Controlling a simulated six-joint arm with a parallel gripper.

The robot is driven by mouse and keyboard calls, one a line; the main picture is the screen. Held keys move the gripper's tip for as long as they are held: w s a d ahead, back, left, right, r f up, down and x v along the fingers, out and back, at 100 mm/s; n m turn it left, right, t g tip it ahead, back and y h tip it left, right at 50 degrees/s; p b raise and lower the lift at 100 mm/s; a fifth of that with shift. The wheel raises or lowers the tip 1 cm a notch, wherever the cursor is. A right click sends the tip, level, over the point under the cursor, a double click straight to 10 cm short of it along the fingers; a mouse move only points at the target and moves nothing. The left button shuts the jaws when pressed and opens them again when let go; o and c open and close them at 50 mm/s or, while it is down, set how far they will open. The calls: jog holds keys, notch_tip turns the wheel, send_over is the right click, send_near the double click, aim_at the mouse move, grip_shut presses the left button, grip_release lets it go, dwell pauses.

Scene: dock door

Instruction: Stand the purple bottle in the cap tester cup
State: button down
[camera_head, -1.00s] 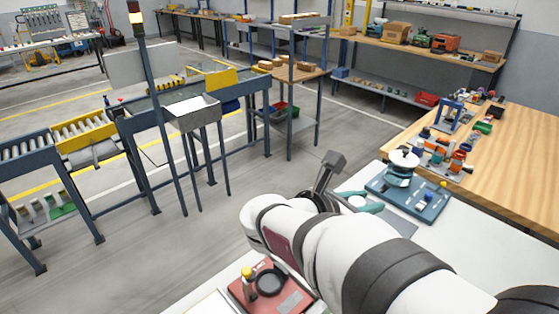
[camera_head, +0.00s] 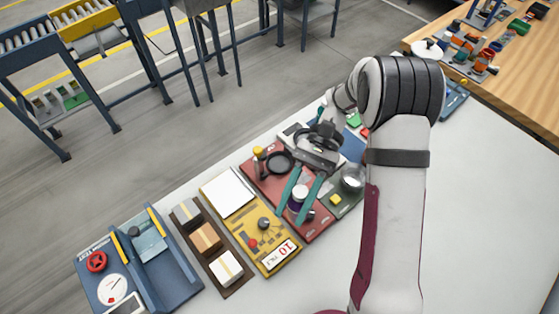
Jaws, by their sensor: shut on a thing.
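My gripper (camera_head: 293,208) has teal fingers and is shut on the purple bottle (camera_head: 298,196), which shows a white top and a dark purple body between the fingers. The bottle is over the red board (camera_head: 317,231) on the white bench. The red board also carries a black ring-shaped cup (camera_head: 278,162) and a small yellow-topped post; I take this for the cap tester. The bottle appears to the lower right of the black ring. Whether its base touches the board is hidden by the fingers.
A yellow meter board (camera_head: 283,262) lies left of the red board, then a brown tray (camera_head: 236,289) of boxes and a blue fixture (camera_head: 180,280). A green board (camera_head: 346,200) with a round metal part is close on the right. Bench surface at lower right is clear.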

jog(key=w+a+r+m+t+y, duration=0.2)
jog(key=w+m+t+y, duration=0.2)
jog(key=w+m+t, duration=0.25)
jog(key=w+a+r+m+t+y, duration=0.2)
jog(key=w+m+t+y, duration=0.2)
jog(key=w+m+t, duration=0.25)
jog(key=w+d+m+t+h, duration=0.5)
jog(key=w+d+m+t, duration=0.2)
jog(key=d+m+t, duration=0.3)
jog(key=shift+m+h, duration=0.3)
jog(key=shift+m, duration=0.3)
jog(key=a+f, duration=0.3)
jog(key=a, duration=0.1)
jog(key=w+a+f, duration=0.1)
jog(key=a+f, duration=0.3)
jog(key=w+a+f, duration=0.1)
jog(key=a+f, duration=0.3)
jog(key=shift+f, duration=0.1)
jog(key=shift+f+t, duration=0.1)
jog(key=shift+t, duration=0.2)
jog(key=shift+f, duration=0.35)
